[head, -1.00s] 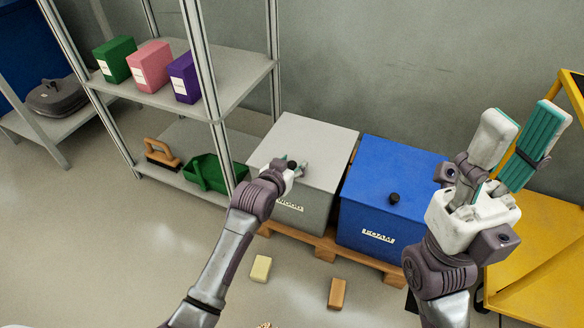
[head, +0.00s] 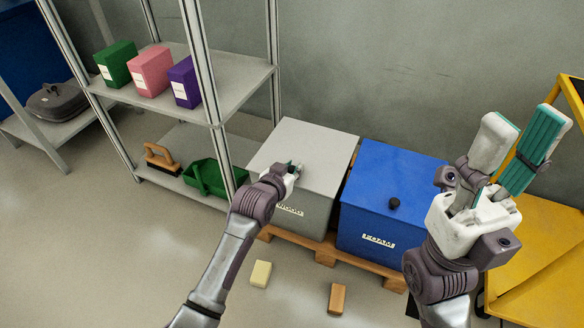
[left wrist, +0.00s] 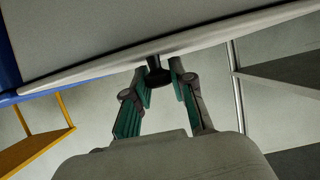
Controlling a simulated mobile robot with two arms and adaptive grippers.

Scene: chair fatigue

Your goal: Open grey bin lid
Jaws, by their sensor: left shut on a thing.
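The grey bin (head: 305,214) stands on a wooden pallet, with its flat grey lid (head: 318,150) lying on it, looking closed. My left gripper (head: 293,170) is at the lid's front edge. The left wrist view shows its two teal-padded fingers (left wrist: 160,72) shut around a dark round knob (left wrist: 156,79) on the lid. In the head view the fingers mostly hide that knob. My right gripper (head: 515,140) is raised at the right, empty, with its two fingers apart.
A blue bin (head: 385,195) with a dark knob stands right beside the grey one. A shelf (head: 225,85) with boxes is close on the left. A yellow frame (head: 545,250) is at the right. Two small blocks (head: 261,273) (head: 337,298) lie on the floor in front.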

